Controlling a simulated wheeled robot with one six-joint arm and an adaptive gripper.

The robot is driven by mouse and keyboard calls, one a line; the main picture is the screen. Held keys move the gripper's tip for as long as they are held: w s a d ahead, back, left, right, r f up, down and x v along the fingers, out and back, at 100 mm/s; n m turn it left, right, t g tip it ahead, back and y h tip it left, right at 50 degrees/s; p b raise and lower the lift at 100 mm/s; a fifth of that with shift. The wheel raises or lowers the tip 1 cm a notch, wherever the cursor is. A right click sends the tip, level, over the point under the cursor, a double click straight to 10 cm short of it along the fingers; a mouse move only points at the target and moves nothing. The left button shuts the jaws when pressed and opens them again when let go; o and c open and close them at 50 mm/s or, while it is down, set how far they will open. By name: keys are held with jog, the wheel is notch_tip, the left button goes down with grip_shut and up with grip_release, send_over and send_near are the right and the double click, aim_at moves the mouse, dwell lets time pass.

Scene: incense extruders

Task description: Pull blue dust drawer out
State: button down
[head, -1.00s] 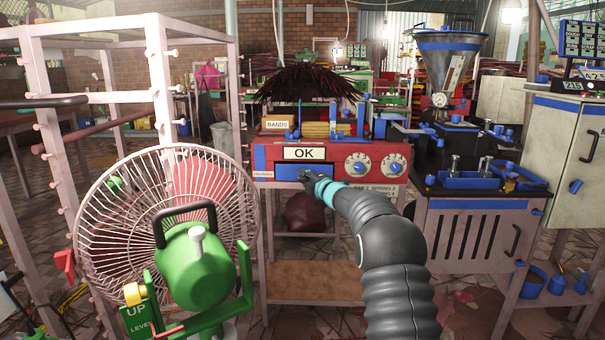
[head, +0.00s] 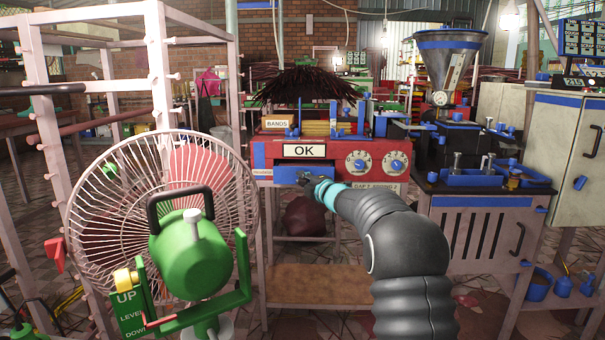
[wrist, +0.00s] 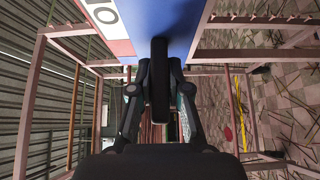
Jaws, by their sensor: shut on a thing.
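The blue dust drawer (head: 288,172) is a flat blue front low in the red machine, under the OK sign. In the wrist view its blue face (wrist: 190,30) fills the top middle, with a black bar handle (wrist: 160,85) on it. My gripper (head: 309,179) is at the drawer front in the head view, reaching in from the lower right. In the wrist view my gripper (wrist: 159,78) has its two fingers on either side of the handle, shut on it. I cannot tell how far the drawer stands out of the machine.
A green fan (head: 160,225) with a wire cage stands close at front left, beside a pink rack frame (head: 160,80). A machine with a metal hopper (head: 448,65) is on the right. A wooden shelf (head: 315,285) lies below the drawer.

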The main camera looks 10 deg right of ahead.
jog(key=s+a+b, duration=0.2)
jog(key=s+b, duration=0.5)
jog(key=s, duration=0.5)
jog(key=shift+s+a+r, duration=0.15)
jog(key=shift+s, duration=0.05)
dwell(1.2)
jog(key=s+r, duration=0.3)
jog(key=s, duration=0.1)
jog(key=shift+a, duration=0.35)
dwell(0.4)
jog(key=shift+w+f, duration=0.1)
